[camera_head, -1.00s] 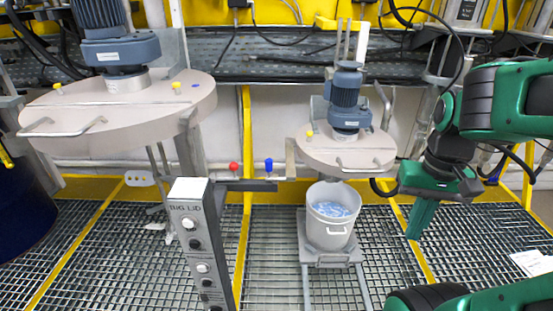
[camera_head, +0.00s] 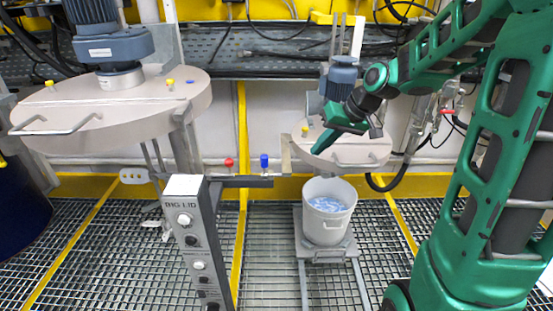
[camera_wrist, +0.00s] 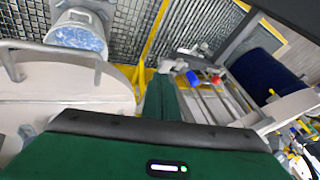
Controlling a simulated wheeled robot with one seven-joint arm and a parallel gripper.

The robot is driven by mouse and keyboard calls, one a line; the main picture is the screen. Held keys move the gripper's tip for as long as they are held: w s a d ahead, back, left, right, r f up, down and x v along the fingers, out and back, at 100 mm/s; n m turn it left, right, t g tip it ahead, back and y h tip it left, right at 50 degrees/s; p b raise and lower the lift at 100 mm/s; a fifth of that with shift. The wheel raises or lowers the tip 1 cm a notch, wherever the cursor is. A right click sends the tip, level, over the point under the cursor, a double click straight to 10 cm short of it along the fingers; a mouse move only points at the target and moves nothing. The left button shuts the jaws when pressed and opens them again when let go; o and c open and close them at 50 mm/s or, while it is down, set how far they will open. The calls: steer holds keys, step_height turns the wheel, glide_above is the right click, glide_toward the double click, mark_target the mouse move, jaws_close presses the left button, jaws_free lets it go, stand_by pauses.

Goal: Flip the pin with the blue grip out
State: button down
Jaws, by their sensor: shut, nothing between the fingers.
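The pin with the blue grip (camera_head: 264,161) stands upright on a dark horizontal bar (camera_head: 248,181) between the two lids. A red-gripped pin (camera_head: 229,163) stands to its left on the same bar. In the wrist view the blue grip (camera_wrist: 193,78) shows just right of my fingers, with the red grip (camera_wrist: 215,80) beside it. My gripper (camera_head: 317,150) is shut and empty, pointing down-left in front of the small lid (camera_head: 355,158), to the right of the blue grip and apart from it. The shut fingers (camera_wrist: 161,90) also show in the wrist view.
A grey bucket (camera_head: 328,228) with blue-white contents stands below the small lid. A large lid (camera_head: 140,115) with a blue-grey motor (camera_head: 112,45) is at left. A control post (camera_head: 197,245) marked BIG LID stands in front. Space between the gripper and the blue grip looks clear.

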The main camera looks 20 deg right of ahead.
steer(key=shift+n+t+y, duration=0.3)
steer(key=shift+t+y, duration=0.1)
steer(key=shift+y, duration=0.2)
steer(key=w, duration=0.1)
steer(key=w+a, duration=0.1)
steer(key=w, duration=0.1)
steer(key=shift+w+a+r, duration=0.2)
steer(key=shift+w+a, duration=0.1)
steer(key=shift+a, duration=0.1)
glide_toward(289, 169)
steer(key=w+a+f, duration=0.1)
steer(key=w+a, duration=0.1)
steer(key=w+a+f, duration=0.2)
steer(key=shift+w+f, duration=0.15)
steer(key=shift+w, duration=0.2)
steer(key=a, duration=0.3)
steer(key=shift+w, duration=0.25)
steer(key=shift+w+a, duration=0.1)
steer(key=shift+a, duration=0.35)
